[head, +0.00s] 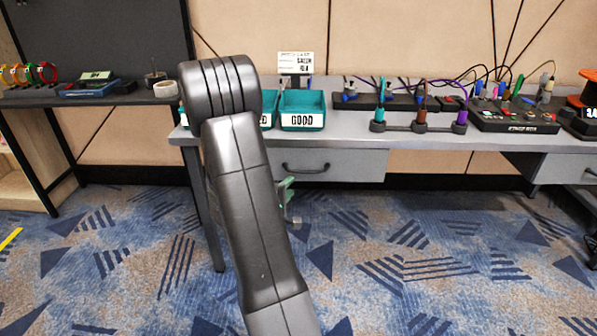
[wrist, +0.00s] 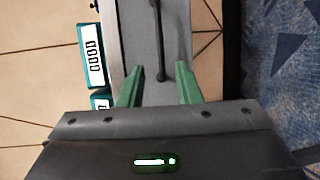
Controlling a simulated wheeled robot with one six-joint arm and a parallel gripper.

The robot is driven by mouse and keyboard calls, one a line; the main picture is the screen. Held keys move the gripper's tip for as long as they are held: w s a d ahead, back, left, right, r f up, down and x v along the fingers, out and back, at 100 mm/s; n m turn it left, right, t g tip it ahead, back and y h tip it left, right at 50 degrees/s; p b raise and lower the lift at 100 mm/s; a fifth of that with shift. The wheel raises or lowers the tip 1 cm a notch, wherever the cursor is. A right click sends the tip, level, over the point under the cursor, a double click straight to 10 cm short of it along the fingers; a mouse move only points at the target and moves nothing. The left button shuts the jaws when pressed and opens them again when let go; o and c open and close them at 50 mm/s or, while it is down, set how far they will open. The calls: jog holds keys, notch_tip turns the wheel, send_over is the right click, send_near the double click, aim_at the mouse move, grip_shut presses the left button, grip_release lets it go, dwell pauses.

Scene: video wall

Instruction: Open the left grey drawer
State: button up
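The left grey drawer (head: 350,164) hangs under the left part of the grey desk and looks shut. Its dark bar handle (head: 306,168) is on the front. In the wrist view the picture is turned sideways, with the drawer front (wrist: 184,32) at the top and the handle (wrist: 158,38) running down it. My gripper (wrist: 160,67) is open, its green fingers on either side of the handle's line, with nothing held. Whether the fingertips reach around the handle is unclear. In the head view my arm hides most of the gripper; a green finger (head: 287,188) shows below the drawer.
Teal bins, one marked GOOD (head: 302,112), stand on the desk (head: 400,138) above the drawer. Cable holders and a black connector box (head: 515,117) are farther right. Another grey drawer (head: 565,169) is at the far right. A desk leg (head: 211,230) stands left of my arm. Carpet lies open below.

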aim_at(303, 172)
jog(key=shift+b+x, duration=1.35)
jog(key=shift+x, duration=4.5)
jog(key=shift+c, duration=0.2)
grip_shut()
